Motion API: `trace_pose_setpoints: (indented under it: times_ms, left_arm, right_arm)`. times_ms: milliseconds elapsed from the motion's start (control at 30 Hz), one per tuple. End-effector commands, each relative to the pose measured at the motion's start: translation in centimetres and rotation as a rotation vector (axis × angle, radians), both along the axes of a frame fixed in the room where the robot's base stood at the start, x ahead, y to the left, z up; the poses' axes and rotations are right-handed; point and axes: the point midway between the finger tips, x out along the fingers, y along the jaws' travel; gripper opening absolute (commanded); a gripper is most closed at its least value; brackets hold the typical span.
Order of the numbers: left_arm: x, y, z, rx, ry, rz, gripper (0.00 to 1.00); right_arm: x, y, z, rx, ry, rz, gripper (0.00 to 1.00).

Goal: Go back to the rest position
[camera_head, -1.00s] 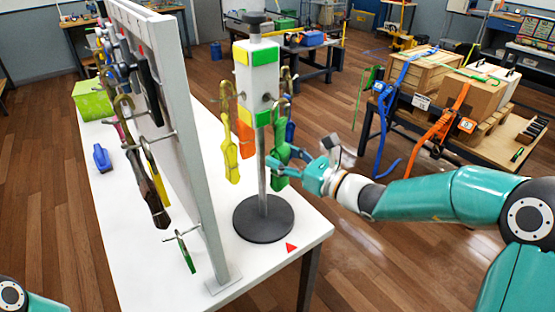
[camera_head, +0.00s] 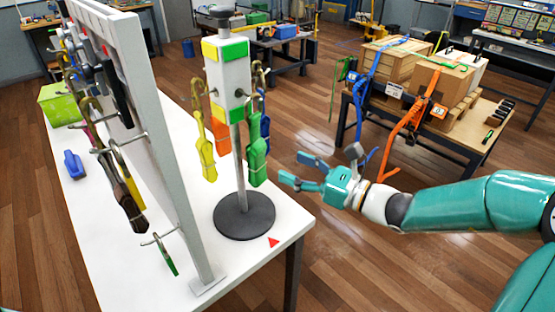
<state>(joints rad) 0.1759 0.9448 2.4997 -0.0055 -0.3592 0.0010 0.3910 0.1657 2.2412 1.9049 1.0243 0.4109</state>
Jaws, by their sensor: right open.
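My right gripper (camera_head: 304,172) is open and empty, in the air beyond the right edge of the white table (camera_head: 150,225). It is to the right of the strap stand (camera_head: 227,75) and apart from it. A green strap (camera_head: 257,162) hangs on the stand's near right side. A yellow strap (camera_head: 204,150), an orange strap (camera_head: 219,136) and a blue strap (camera_head: 265,127) hang there too. My left gripper is not in view.
A grey-white wall panel (camera_head: 165,125) with straps on hooks stands on the table's left. Crates with blue and orange straps (camera_head: 404,137) stand on a table at the right.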

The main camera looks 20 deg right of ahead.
Motion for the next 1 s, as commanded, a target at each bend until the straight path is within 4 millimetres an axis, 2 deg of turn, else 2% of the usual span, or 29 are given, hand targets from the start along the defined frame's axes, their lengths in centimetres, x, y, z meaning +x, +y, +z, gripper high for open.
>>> trace_pose_setpoints:
  times_ms: [133, 333, 467, 567, 667, 767, 833, 900, 1000]
  left_arm:
    - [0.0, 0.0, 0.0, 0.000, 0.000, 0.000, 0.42]
    - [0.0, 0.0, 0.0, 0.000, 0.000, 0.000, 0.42]
    - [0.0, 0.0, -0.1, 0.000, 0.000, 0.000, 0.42]
    - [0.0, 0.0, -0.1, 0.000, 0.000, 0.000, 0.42]
    - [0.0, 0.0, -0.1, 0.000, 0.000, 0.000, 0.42]
    - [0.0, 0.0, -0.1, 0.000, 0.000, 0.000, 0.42]
    - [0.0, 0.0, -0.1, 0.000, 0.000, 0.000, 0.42]
    - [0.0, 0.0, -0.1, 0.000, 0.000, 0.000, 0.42]
    - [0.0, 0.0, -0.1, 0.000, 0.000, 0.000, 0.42]
  right_arm:
    - [-1.4, -1.0, 0.0, 0.000, -0.001, -0.002, 0.65]
    - [-1.9, -1.2, -0.2, -0.003, 0.004, 0.003, 0.65]
    - [-2.1, -0.2, -2.0, -0.041, 0.041, 0.038, 0.65]
    - [-2.9, 1.5, -5.5, -0.120, 0.109, 0.109, 0.65]
    - [-4.6, 3.9, -10.8, -0.255, 0.200, 0.230, 0.65]
    - [-7.8, 6.1, -17.2, -0.442, 0.286, 0.402, 0.65]
    - [-10.6, 7.2, -21.7, -0.595, 0.324, 0.546, 0.65]
    - [-13.8, 7.7, -26.1, -0.767, 0.333, 0.713, 0.65]
    - [-17.9, 7.5, -31.7, -1.030, 0.264, 0.969, 0.65]
